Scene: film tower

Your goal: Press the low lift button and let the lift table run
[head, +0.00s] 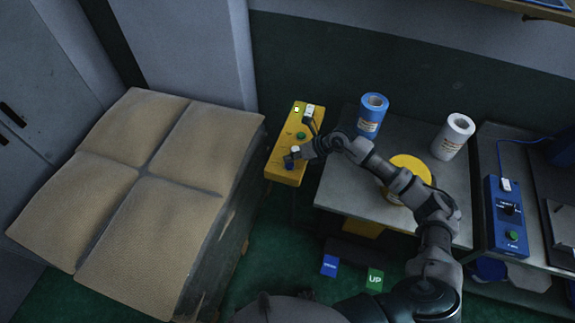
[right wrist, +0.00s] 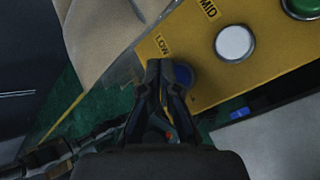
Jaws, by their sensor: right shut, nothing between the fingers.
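A yellow button box (head: 280,165) stands between the sack stack and the grey table. In the right wrist view, the box (right wrist: 265,68) carries a LOW label beside a blue button (right wrist: 184,75), then a MID label beside a white button (right wrist: 235,42), and part of a green button (right wrist: 303,6). My right gripper (head: 290,159) is at the box's near end, its fingers shut and empty. In the right wrist view the gripper tips (right wrist: 166,66) overlap the blue button and hide part of it; I cannot tell whether they touch. Which surface is the lift table is unclear.
Four-part tan sacks (head: 150,185) fill the left. The grey table (head: 335,190) holds a blue roll (head: 372,115), a white roll (head: 453,137) and a yellow disc (head: 412,168) behind my arm. A blue control box (head: 505,220) is at right. A green UP plate (head: 375,279) lies low in front.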

